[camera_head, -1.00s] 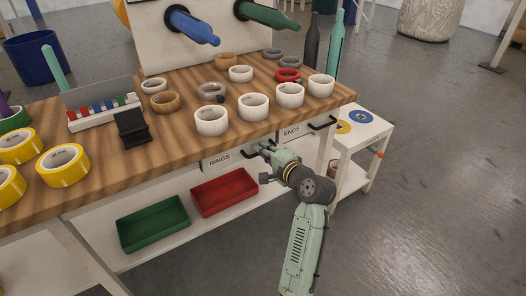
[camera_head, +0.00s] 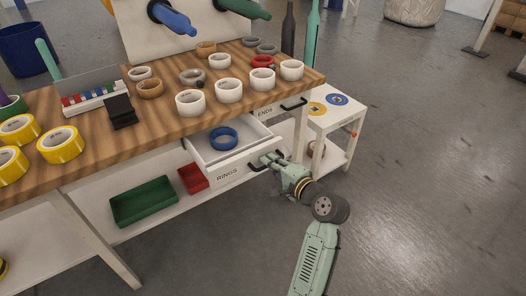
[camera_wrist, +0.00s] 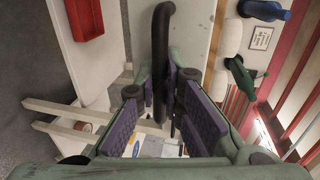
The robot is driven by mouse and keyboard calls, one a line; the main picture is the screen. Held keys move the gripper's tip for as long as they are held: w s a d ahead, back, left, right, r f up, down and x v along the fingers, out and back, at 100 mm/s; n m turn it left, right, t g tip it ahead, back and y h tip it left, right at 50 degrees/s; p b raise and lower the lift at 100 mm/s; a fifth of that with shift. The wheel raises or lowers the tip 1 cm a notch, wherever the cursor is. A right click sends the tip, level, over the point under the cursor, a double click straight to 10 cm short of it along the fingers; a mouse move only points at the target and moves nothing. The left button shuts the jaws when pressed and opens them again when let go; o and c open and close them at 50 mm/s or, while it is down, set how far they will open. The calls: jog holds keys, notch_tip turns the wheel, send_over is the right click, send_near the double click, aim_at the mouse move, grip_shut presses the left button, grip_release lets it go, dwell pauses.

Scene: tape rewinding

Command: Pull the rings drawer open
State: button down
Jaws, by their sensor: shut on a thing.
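The rings drawer (camera_head: 227,176), white with a RINGS label, stands pulled out from under the wooden tabletop. A blue ring (camera_head: 223,138) lies inside it. My gripper (camera_head: 268,158) is at the right part of the drawer front, shut on its black handle (camera_head: 251,165). In the wrist view the dark handle bar (camera_wrist: 160,55) runs down between the purple pads of my gripper (camera_wrist: 162,105). The gripper hides part of the handle in the head view.
The ends drawer (camera_head: 265,113) beside it is closed, with its own black handle (camera_head: 294,103). A green tray (camera_head: 143,203) and a red tray (camera_head: 193,179) sit on the lower shelf. A small white side table (camera_head: 335,117) stands at the right. Floor is clear in front.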

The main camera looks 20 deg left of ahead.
jog(key=f+p+v, duration=0.1)
jog(key=v, duration=0.5)
jog(key=shift+s+d, duration=0.35)
jog(key=shift+d, duration=0.05)
jog(key=shift+f, duration=0.15)
jog(key=c, duration=2)
grip_release()
jog(key=shift+o, duration=0.2)
jog(key=shift+d, duration=0.15)
jog(key=v, duration=1.1)
jog(key=shift+s+d, duration=0.3)
